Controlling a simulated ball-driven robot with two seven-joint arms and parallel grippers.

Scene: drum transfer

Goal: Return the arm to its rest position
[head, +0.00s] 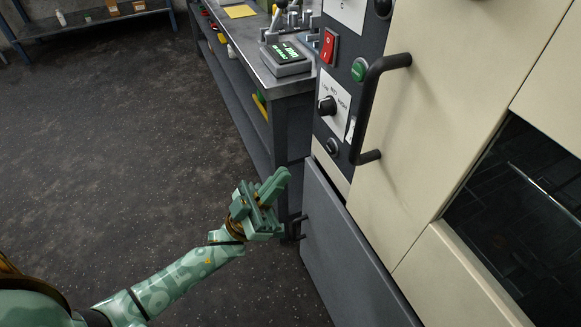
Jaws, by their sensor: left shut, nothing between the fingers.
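My left gripper (277,186) is green and shows in the lower middle of the head view. It is shut and empty. Its arm comes in from the lower left, reaching out over the dark floor. The gripper appears in front of the grey lower panel of the machine and the end of the workbench; whether it touches either cannot be told. My right gripper is not in view.
A cream machine (440,110) with a black bar handle (368,105) and a control panel with a red switch (328,46) fills the right. A grey workbench (262,76) with a small display device (287,57) stands beside it. The speckled floor (110,150) at left is clear.

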